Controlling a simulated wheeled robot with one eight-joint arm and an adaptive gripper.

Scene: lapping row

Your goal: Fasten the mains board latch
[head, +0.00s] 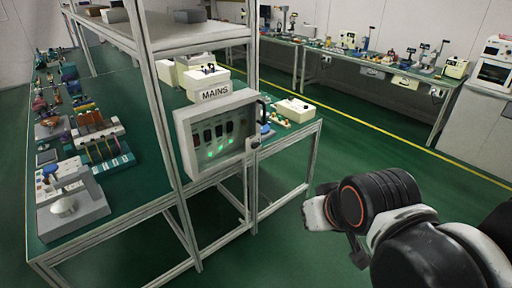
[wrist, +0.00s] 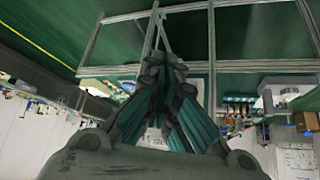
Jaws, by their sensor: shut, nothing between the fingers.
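The mains board (head: 182,148) is a grey box on the shelf frame, left of centre in the head view, under a white MAINS sign (head: 215,92). Its face shows dark switches with green lights. A small grey fitting (head: 254,143), seemingly the latch, sits at its right edge; whether it is fastened is too small to tell. My gripper (wrist: 162,68) is shut and empty in the wrist view, its fingers together. In the head view my arm reaches in from the lower right, clear of the board, with open floor between them.
A green-topped bench (head: 130,190) with metal posts carries the board, and parts and fixtures crowd its left side. A white box (head: 295,109) lies on it right of the board. Another bench (head: 375,68) runs along the back wall. Green floor (head: 345,145) is clear between them.

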